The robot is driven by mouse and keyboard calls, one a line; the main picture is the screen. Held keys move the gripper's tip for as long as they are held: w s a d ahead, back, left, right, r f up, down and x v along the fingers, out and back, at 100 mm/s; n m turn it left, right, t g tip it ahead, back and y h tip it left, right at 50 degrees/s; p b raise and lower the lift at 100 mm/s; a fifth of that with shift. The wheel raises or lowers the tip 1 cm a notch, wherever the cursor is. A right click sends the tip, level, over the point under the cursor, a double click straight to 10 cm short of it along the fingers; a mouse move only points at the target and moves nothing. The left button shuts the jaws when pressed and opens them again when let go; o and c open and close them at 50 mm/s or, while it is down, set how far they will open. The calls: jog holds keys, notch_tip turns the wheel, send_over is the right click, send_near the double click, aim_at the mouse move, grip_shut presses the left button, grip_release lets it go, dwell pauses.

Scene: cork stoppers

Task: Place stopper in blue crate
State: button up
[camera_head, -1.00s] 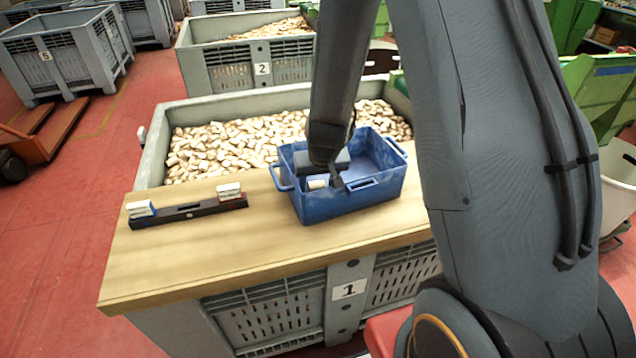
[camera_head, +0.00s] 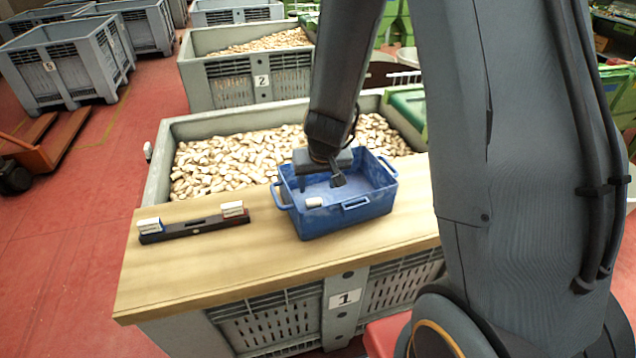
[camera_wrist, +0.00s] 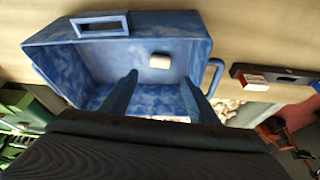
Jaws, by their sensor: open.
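The blue crate (camera_head: 330,226) stands on the wooden board, and it fills much of the wrist view (camera_wrist: 150,22). A pale stopper (camera_head: 314,202) is inside the crate near its front wall; the wrist view also shows it (camera_wrist: 160,61), apart from both fingers. My gripper (camera_head: 318,188) is over the crate's left part, open and empty. In the wrist view its two fingers (camera_wrist: 158,88) are spread wide.
A black holder (camera_head: 195,228) on the board (camera_head: 240,258) carries two small boxes, one blue and white (camera_head: 150,225), one red and white (camera_head: 232,209). Behind the board is grey bin 1 (camera_head: 160,165), full of stoppers. The board's front left is clear.

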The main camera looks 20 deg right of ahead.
jog(key=shift+g+y, duration=0.3)
jog(key=shift+y, duration=0.2)
jog(key=s+r, duration=0.2)
jog(key=r, duration=0.1)
jog(key=s+a+r, duration=0.1)
jog(key=s+r, duration=0.2)
jog(key=shift+s+a+r, duration=0.1)
jog(key=shift+s+a, duration=0.05)
jog(key=shift+s, duration=0.05)
jog(key=s+d+r+g, duration=0.1)
jog(key=s+r, duration=0.4)
jog(key=s, duration=0.5)
jog(key=shift+s+d+n+g+h, duration=0.3)
jog(key=shift+d+n+g, duration=0.1)
jog(key=shift+d, duration=0.2)
